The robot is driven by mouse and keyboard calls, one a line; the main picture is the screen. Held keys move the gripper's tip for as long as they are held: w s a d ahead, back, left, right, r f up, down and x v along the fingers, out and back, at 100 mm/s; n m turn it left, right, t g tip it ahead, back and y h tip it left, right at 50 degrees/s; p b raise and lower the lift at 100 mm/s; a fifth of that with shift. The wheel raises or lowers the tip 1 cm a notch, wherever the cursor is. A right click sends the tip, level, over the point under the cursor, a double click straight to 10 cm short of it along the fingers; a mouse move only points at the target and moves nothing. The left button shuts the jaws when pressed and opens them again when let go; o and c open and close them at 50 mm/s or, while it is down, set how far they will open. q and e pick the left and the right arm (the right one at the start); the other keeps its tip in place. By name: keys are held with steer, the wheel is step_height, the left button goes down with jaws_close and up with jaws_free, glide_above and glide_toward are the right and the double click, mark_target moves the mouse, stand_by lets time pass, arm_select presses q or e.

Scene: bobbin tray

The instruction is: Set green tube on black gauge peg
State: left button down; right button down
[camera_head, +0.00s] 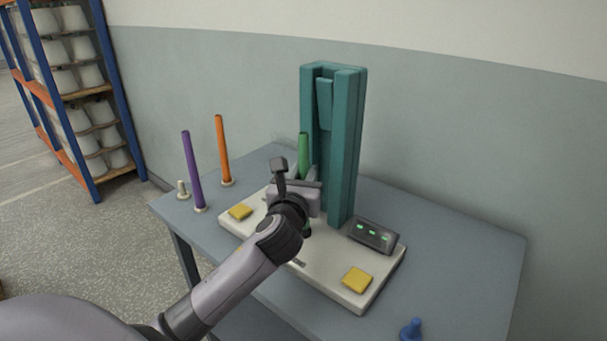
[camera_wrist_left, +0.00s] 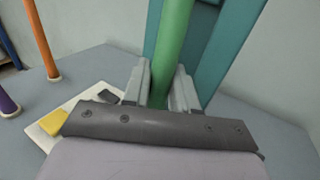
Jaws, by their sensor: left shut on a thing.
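The green tube (camera_head: 304,152) stands roughly upright in front of the teal column. My left gripper (camera_head: 303,177) is shut on it, and its upper part sticks out above the fingers. In the left wrist view the green tube (camera_wrist_left: 174,45) runs between the two grey fingers (camera_wrist_left: 161,88). The arm and wrist hide the tube's lower part, and a small dark end shows just below the wrist. I cannot make out the black gauge peg or whether the tube touches it. My right gripper is not in view.
The teal column (camera_head: 345,150) rises from a white base plate (camera_head: 325,275) with yellow pads (camera_head: 357,279) and a display box (camera_head: 374,234). Purple (camera_head: 193,170) and orange (camera_head: 223,150) tubes stand at the left, near a short bare peg (camera_head: 183,189). A blue knob (camera_head: 411,330) is at the front.

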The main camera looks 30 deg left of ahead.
arm_select(q)
steer(key=shift+f, duration=0.65)
steer(key=c, duration=0.8)
jaws_free()
steer(key=shift+s, duration=0.1)
steer(key=v, duration=0.7)
